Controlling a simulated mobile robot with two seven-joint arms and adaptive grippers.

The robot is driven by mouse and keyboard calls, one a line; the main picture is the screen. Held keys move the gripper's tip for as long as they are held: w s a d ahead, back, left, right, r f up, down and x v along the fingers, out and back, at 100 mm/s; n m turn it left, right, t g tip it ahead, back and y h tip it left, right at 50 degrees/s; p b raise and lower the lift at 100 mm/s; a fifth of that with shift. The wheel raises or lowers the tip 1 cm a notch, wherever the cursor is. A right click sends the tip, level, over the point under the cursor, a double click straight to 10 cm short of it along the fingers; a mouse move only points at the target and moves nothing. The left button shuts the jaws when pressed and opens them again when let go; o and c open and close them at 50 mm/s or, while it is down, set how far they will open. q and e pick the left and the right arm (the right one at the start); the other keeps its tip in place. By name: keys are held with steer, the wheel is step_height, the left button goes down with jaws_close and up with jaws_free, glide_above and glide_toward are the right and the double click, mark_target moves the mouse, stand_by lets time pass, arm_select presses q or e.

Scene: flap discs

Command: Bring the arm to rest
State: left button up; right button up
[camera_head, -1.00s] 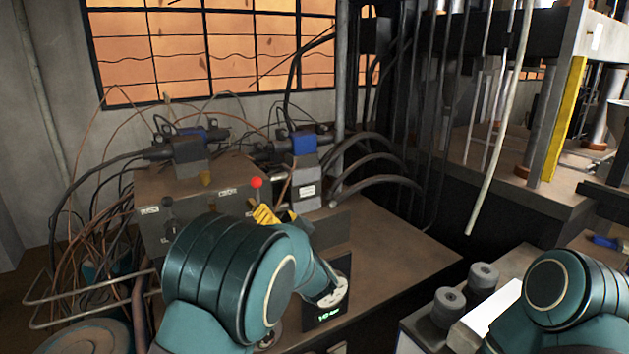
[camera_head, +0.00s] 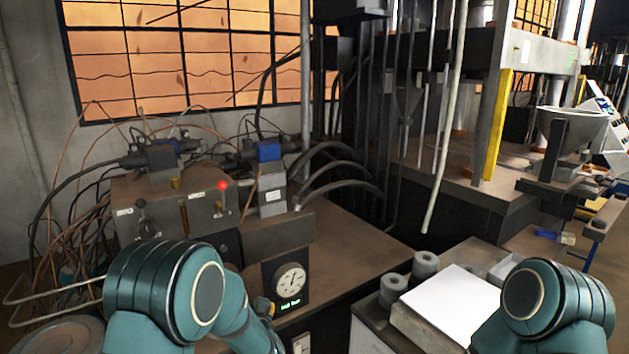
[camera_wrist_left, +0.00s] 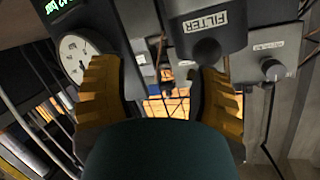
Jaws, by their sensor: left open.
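My left gripper (camera_wrist_left: 160,75) shows in the left wrist view as two ridged yellow fingers, spread apart with nothing between them. The gap faces the machine, with a label reading FILTER (camera_wrist_left: 205,21) and a gauge (camera_wrist_left: 73,57) beyond the fingers. In the head view the teal left arm (camera_head: 165,290) stands in front of the machine's lower left; its yellow fingers cannot be made out there. The teal right arm (camera_head: 555,300) is at the lower right, and its gripper is out of view.
A hydraulic unit (camera_head: 170,205) with hoses and a red knob (camera_head: 222,185) stands behind my left arm. The round gauge (camera_head: 290,279) is just right of that arm.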

arm_select(q)
steer(key=s+d+f+n+g+h, duration=0.1)
steer(key=s+f+g+h, duration=0.45)
steer(key=s+f, duration=0.75)
steer(key=s+d+f+n+g+h, duration=0.1)
steer(key=s+d+f+g, duration=0.1)
steer(key=s, duration=0.7)
steer(key=s+d+f+n+g+h, duration=0.1)
steer(key=s+f+g, duration=0.4)
steer(key=s, duration=0.5)
steer(key=shift+s+d+h, duration=0.3)
steer(key=shift+d+h, duration=0.35)
steer(key=shift+d, duration=0.35)
steer(key=shift+w, duration=0.1)
